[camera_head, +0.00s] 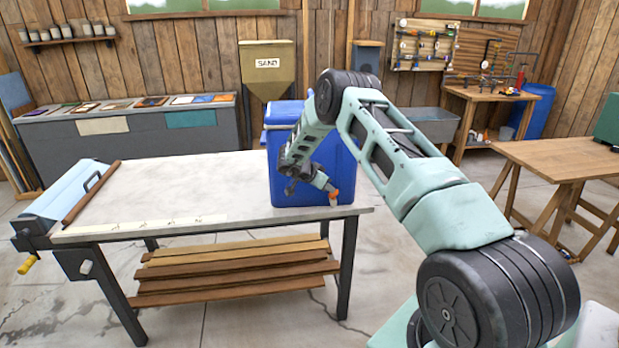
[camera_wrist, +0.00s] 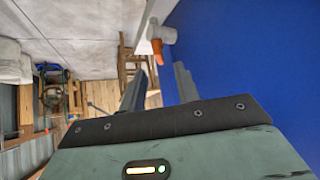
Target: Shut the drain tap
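A blue box-shaped container (camera_head: 345,168) stands on the near right part of the pale-topped workbench (camera_head: 150,205). Its drain tap (camera_head: 333,194) is low on the side, close to the bench edge, with an orange lever. In the wrist view the tap has a white-grey body (camera_wrist: 164,34) and the orange lever (camera_wrist: 156,50), beside the blue wall (camera_wrist: 250,60). My gripper (camera_wrist: 161,70) is open, its two dark fingers apart with nothing between them. The tap lies just beyond the fingertips. In the head view my gripper (camera_head: 320,180) is beside the container, partly hidden by my arm.
A blue-grey hinged tool (camera_head: 75,190) with a yellow-handled crank (camera_head: 27,264) sits at the bench's left end. Planks (camera_head: 235,270) lie on the lower shelf. A wooden table (camera_head: 570,158) stands at right. The bench's middle is clear.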

